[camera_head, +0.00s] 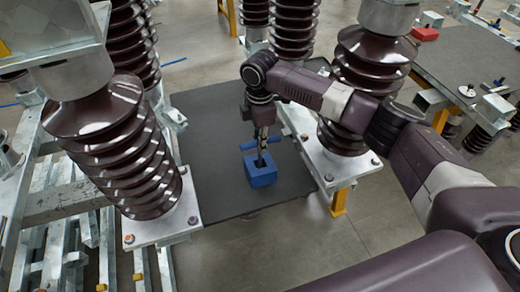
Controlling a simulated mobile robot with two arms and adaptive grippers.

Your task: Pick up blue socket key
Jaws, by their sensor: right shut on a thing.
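The blue socket key (247,146) has a blue crossbar handle and a thin shaft below it. My right gripper (261,136) comes down from above and is shut on the key at its handle. The shaft points down to the opening of a blue box (263,179) that stands on the dark mat. I cannot tell whether the shaft's tip is inside the box or just above it. The fingertips are small and partly hidden by the handle. My left gripper is not in view.
The dark mat (220,145) lies between ribbed brown insulators, a large one at left (125,150) and another at right (350,75). Their metal base plates flank the mat closely. A second dark table (465,60) with small parts and a red box (425,34) stands at upper right.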

